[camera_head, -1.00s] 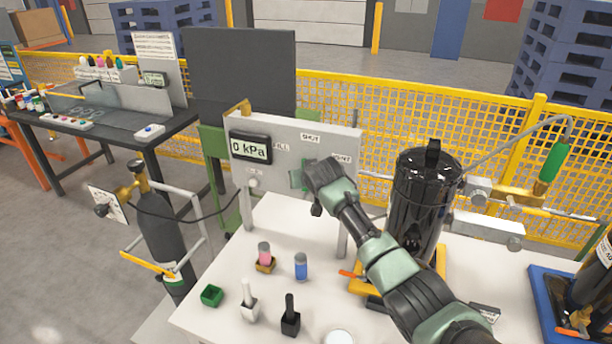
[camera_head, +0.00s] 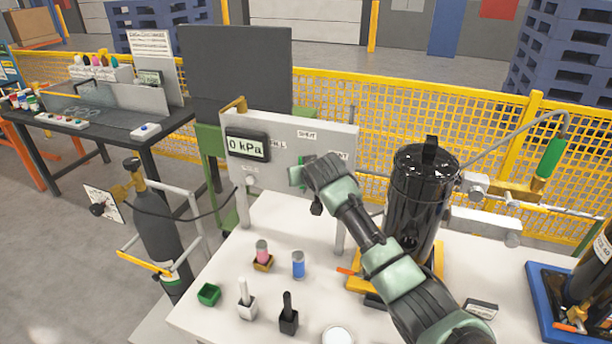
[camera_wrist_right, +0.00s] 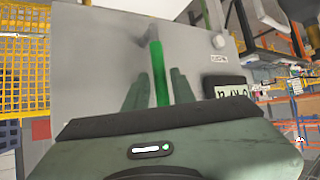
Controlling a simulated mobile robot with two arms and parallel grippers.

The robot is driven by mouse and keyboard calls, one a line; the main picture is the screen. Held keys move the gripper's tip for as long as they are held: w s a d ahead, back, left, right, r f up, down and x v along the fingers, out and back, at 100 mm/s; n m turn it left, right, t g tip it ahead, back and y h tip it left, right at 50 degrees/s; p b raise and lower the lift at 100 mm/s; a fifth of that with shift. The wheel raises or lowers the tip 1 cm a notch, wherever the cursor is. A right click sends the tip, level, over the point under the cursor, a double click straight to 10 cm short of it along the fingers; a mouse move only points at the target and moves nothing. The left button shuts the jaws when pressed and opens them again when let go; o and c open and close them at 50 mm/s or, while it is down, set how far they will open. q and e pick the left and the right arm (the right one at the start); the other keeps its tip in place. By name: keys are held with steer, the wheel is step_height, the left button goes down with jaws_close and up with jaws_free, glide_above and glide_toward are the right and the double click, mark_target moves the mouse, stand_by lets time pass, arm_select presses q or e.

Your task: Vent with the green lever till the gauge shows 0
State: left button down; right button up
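The gauge (camera_head: 248,146) on the grey valve panel (camera_head: 290,140) reads 0 kPa. It also shows upside down in the right wrist view (camera_wrist_right: 228,91). My right gripper (camera_head: 306,178) is at the panel's front, to the right of the gauge, and hides most of the green lever (camera_head: 295,176). In the right wrist view, the green lever (camera_wrist_right: 159,75) stands between the two fingers of my right gripper (camera_wrist_right: 159,88). Gaps show on both sides of it, so the gripper looks open around the lever. My left gripper is out of view.
A black compressor vessel (camera_head: 418,205) stands on the white table (camera_head: 240,265) beside my right arm. Small bottles, a green box (camera_head: 208,294) and black and white holders are at the table's front. A gas cylinder (camera_head: 160,235) stands left. Yellow mesh fencing (camera_head: 480,125) runs behind.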

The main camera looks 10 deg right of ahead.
steer(key=v, duration=0.4)
steer(key=shift+s+r+b, duration=0.2)
steer(key=shift+s+b, duration=0.1)
steer(key=shift+b, duration=0.1)
